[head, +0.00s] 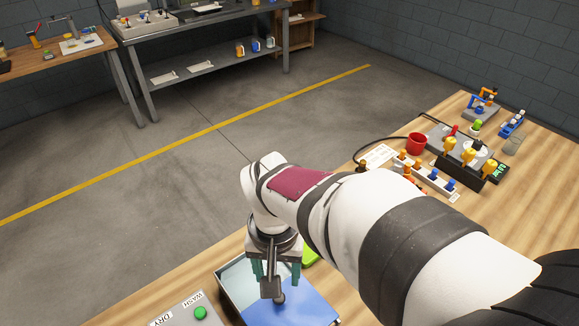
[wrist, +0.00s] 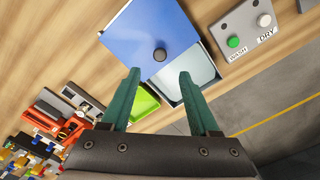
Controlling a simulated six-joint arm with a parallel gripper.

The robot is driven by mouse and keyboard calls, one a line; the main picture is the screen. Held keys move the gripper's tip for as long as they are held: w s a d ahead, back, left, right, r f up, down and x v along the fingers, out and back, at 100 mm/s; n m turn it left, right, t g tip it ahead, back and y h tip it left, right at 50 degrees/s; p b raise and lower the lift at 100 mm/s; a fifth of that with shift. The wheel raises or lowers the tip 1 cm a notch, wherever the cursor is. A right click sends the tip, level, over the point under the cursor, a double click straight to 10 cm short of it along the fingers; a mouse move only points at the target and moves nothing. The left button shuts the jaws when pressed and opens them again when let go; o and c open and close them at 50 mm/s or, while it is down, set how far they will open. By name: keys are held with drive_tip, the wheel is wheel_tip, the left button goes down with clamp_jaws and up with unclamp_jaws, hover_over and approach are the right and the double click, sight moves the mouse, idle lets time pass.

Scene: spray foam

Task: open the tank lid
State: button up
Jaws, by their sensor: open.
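The tank (head: 232,302) is a pale box at the bottom of the head view; its pale blue inside (wrist: 197,82) shows beside the lid. The blue lid (head: 306,307) covers only part of the opening and also shows in the wrist view (wrist: 140,30). A dark round knob (wrist: 160,54) stands on the lid near its edge. My gripper (wrist: 160,74) is open, with its two teal fingers apart and nothing between them. In the wrist view the knob lies just beyond the fingertips, roughly centred. In the head view my gripper (head: 275,280) hangs over the tank.
A grey panel with WASH and DRY labels and a green button (head: 200,312) stands next to the tank. A lime green thing (wrist: 145,104) lies close beside it. A red cup (head: 416,143) and several coloured tools crowd the far right of the wooden table.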

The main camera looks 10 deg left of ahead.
wheel_tip(320, 180, up, 7)
drive_tip(key=s+d+f+m+y, duration=0.1)
drive_tip(key=s+d+f+m, duration=0.1)
drive_tip(key=s+d, duration=0.4)
drive_tip(key=s+d+f+m, duration=0.1)
drive_tip(key=s+d+m, duration=0.2)
drive_tip(key=s+d, duration=0.3)
drive_tip(key=shift+s+f+m+y, duration=0.3)
drive_tip(key=shift+s+f+y, duration=0.1)
drive_tip(key=shift+s, duration=0.15)
